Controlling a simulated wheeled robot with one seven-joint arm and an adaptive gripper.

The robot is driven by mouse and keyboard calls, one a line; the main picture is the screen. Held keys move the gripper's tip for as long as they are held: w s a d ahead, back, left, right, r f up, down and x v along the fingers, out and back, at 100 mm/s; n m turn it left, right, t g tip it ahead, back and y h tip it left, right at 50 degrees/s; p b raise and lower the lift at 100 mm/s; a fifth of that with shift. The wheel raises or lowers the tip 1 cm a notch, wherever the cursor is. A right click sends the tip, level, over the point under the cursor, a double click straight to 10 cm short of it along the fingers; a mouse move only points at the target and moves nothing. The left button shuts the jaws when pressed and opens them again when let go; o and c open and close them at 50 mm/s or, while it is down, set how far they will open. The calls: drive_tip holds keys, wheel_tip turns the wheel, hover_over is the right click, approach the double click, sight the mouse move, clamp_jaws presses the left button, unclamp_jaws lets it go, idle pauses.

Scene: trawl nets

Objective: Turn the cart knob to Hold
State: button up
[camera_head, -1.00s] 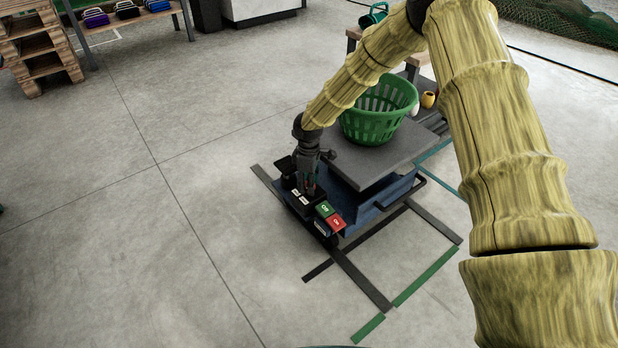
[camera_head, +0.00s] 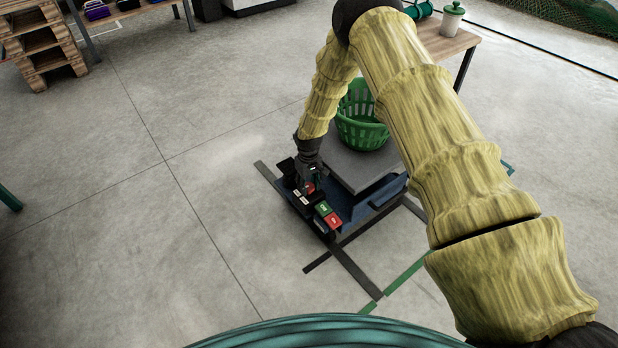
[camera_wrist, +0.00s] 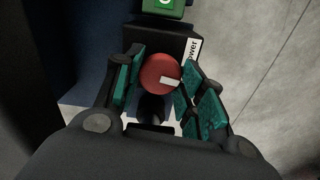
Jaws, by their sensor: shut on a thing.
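The cart (camera_head: 369,204) is a low blue cart with a grey top and a dark control panel at its near left end. The red round knob (camera_wrist: 160,75) with a white mark shows in the wrist view, between the teal-padded fingers of my gripper (camera_wrist: 157,86). My gripper is shut on the knob, pointing down at the panel; it also shows in the head view (camera_head: 311,184). The knob's white mark points to the lower right in the wrist view. A label reading "ower" (camera_wrist: 193,52) is partly hidden by a finger. The Hold label cannot be made out.
A green button (camera_head: 323,208) and a red button (camera_head: 334,221) sit on the panel beside the knob. A green basket (camera_head: 362,132) stands on the cart top. A wooden table (camera_head: 452,45) is behind. Floor to the left is clear.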

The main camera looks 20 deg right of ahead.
sight(309, 186)
drive_tip(key=m+p, duration=0.2)
drive_tip(key=m, duration=0.1)
drive_tip(key=shift+w+r+m, duration=0.1)
drive_tip(key=shift+r+m, duration=0.05)
drive_tip(key=shift+m, duration=0.15)
drive_tip(key=shift+m+p, duration=1.15)
drive_tip(key=shift+m, duration=0.65)
drive_tip(key=o, duration=1)
wheel_tip(309, 186, up, 12)
drive_tip(key=shift+f, duration=0.2)
